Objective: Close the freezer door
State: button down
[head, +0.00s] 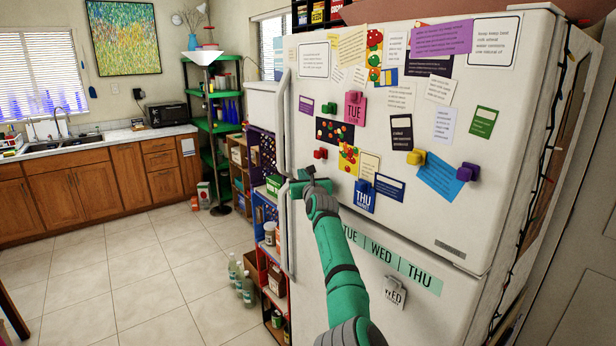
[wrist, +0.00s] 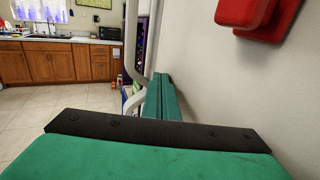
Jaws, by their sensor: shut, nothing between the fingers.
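The white refrigerator has an upper door (head: 400,160), covered in magnets and notes, and a lower door (head: 350,262). The upper door looks about flush with the body; any small gap is hard to see. Its white handle (head: 283,120) runs down the left edge and also shows in the wrist view (wrist: 131,45). My gripper (head: 306,182) is shut and empty, in front of the upper door's lower left corner near the lower end of this handle. Contact cannot be told. The green fingers also show in the wrist view (wrist: 155,108), beside the white door face.
A red magnet (wrist: 255,12) sticks out of the door near my gripper. A lower handle (head: 286,235) is below. Left of the refrigerator stand stacked crates (head: 262,210) and bottles (head: 246,285). Tiled floor (head: 150,265) is open further left, before the wooden cabinets (head: 95,190).

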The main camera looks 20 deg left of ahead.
jog(key=shift+w+d+r, duration=0.2)
jog(key=shift+d, duration=0.15)
dwell(0.3)
jog(key=s+a, duration=0.9)
jog(key=s, duration=0.2)
jog(key=shift+a, duration=0.15)
jog(key=shift+s+f, duration=0.1)
jog(key=shift+f, duration=0.05)
jog(key=shift+f, duration=0.1)
